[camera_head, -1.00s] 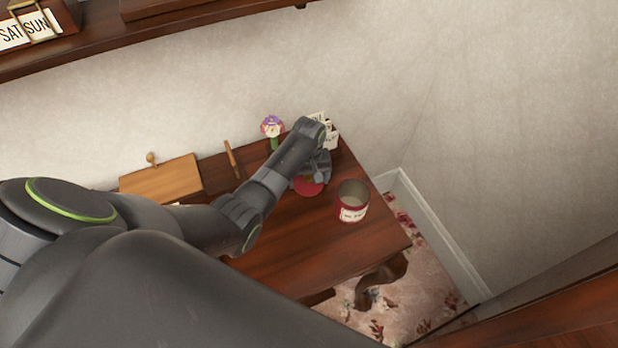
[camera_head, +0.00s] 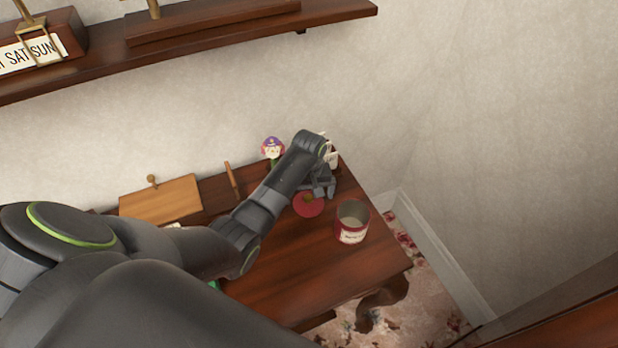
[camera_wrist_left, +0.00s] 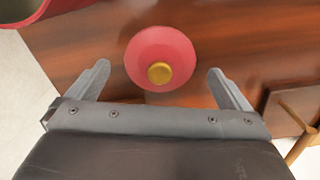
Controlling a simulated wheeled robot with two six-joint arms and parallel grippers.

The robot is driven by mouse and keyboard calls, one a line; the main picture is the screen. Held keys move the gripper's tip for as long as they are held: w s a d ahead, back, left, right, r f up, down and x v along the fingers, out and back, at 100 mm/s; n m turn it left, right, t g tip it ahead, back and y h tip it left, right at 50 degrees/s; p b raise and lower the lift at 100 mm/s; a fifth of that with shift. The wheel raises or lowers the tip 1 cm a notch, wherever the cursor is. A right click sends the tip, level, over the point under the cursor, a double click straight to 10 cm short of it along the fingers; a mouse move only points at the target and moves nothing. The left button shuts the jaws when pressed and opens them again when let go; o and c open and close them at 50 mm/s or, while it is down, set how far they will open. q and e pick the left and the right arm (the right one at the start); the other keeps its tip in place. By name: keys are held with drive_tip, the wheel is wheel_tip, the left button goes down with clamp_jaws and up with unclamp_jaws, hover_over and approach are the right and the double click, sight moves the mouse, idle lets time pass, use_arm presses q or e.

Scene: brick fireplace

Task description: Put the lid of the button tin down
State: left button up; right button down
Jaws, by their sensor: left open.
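The red lid (camera_head: 308,207) with a round brass knob lies on the dark wooden table, left of the tin. In the left wrist view the lid (camera_wrist_left: 160,52) shows knob up, ahead of and between the open fingers, touching neither as far as I can see. The button tin (camera_head: 352,224) stands open at the top, red with a pale label, near the table's right end. Part of the tin (camera_wrist_left: 60,8) shows at the top left of the wrist view. My left gripper (camera_head: 320,192) is open and empty, just behind the lid. My right gripper is not in view.
Behind my left arm stand a figure with a purple top (camera_head: 272,149) and a pale container (camera_head: 333,157), partly hidden. A wooden box (camera_head: 160,200) with a knob sits at the left. The table front (camera_head: 310,270) is clear.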

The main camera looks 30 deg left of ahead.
sight(309, 199)
use_arm(q)
wheel_tip(309, 199, up, 9)
drive_tip(key=shift+r, duration=0.2)
idle(0.6)
